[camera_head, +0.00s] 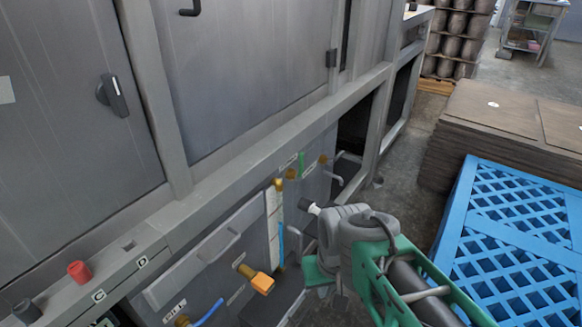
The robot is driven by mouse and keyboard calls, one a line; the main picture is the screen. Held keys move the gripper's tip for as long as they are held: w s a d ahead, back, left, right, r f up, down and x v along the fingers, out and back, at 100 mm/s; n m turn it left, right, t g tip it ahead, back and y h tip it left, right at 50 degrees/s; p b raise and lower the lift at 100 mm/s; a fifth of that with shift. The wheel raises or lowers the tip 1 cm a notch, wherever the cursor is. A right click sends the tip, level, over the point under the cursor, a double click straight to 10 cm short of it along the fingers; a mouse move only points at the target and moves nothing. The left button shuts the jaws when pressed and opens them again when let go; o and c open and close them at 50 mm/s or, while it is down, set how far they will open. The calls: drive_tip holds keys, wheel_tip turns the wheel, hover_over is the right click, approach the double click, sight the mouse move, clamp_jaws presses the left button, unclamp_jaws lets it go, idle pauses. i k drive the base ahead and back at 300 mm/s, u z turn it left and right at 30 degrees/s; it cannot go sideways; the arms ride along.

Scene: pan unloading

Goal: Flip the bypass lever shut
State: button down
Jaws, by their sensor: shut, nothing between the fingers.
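Several valve handles show on the low panel of the grey machine; I cannot tell which is the bypass lever, as the labels are too small to read. A blue lever (208,313) on a brass fitting is at the panel's lower left. An orange handle (262,284) sits on a brass stem right of it. A thin blue lever (281,246) stands upright beside a pale gauge strip (273,222). A green lever (302,163) stands upright farther back between brass fittings. My gripper (318,272) is shut and empty, to the right of the orange handle, apart from it.
A red knob (79,271) and a black knob (27,311) sit on the ledge at left. A blue slatted pallet (520,240) and stacked brown boards (500,120) stand at right. Grey floor is clear between machine and boards.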

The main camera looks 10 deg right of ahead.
sight(298, 177)
drive_tip(key=u, duration=0.1)
drive_tip(key=k, duration=0.4)
drive_tip(key=u, duration=1.65)
drive_tip(key=i, duration=0.5)
